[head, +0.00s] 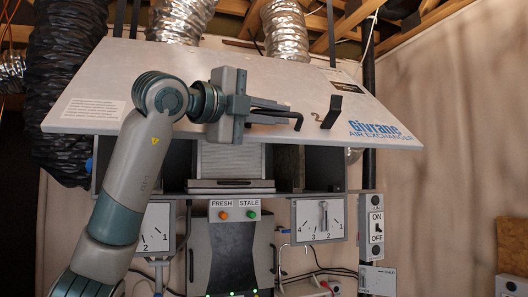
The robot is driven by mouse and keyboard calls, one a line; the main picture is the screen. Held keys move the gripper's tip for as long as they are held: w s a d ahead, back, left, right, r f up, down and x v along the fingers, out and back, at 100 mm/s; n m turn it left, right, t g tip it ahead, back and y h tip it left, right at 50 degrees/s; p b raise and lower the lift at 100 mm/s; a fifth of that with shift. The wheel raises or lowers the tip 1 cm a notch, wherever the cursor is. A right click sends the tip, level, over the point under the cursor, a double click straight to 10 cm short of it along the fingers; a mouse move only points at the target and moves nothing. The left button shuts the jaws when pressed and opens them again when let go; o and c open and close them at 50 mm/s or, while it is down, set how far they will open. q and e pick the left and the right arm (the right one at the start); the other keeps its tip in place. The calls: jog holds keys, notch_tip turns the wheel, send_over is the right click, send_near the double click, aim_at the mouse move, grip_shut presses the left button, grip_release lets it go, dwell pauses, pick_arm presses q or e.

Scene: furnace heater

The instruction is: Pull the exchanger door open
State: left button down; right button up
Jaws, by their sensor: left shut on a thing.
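The exchanger door (385,112) is a wide pale grey panel lettered "Givranc AIR EXCHANGER". It is swung up and tilted, its lower edge raised clear of the housing, so the dark interior shows beneath. A black latch or handle piece (333,109) stands out from its right part. My left gripper (275,112) is in front of the middle of the door, with its fingers pointing right. It is shut on a dark bar-like part at the door; the gripper body hides most of the grip. My right gripper is out of view.
Under the door is the open housing with a grey inner box (235,162). Below are FRESH and STALE buttons (237,214), two dials (319,220) and an ON/OFF switch (376,228). Silver ducts (285,28) and a black duct (65,90) rise behind. The right wall is bare.

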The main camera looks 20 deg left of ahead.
pick_arm(q)
jog(key=s+d+r+n+p, duration=0.2)
jog(key=s+r, duration=0.1)
jog(key=r, duration=0.5)
jog(key=s+d+r+n+g+p, duration=0.1)
jog(key=s+d+r+n+p, duration=0.1)
jog(key=r, duration=0.7)
jog(key=shift+s+d+g+y+p, duration=0.35)
jog(key=shift+s+p, duration=0.3)
jog(key=shift+s, duration=0.45)
jog(key=c, duration=2.1)
grip_release()
jog(key=shift+f, duration=0.1)
jog(key=shift+w+f, duration=0.1)
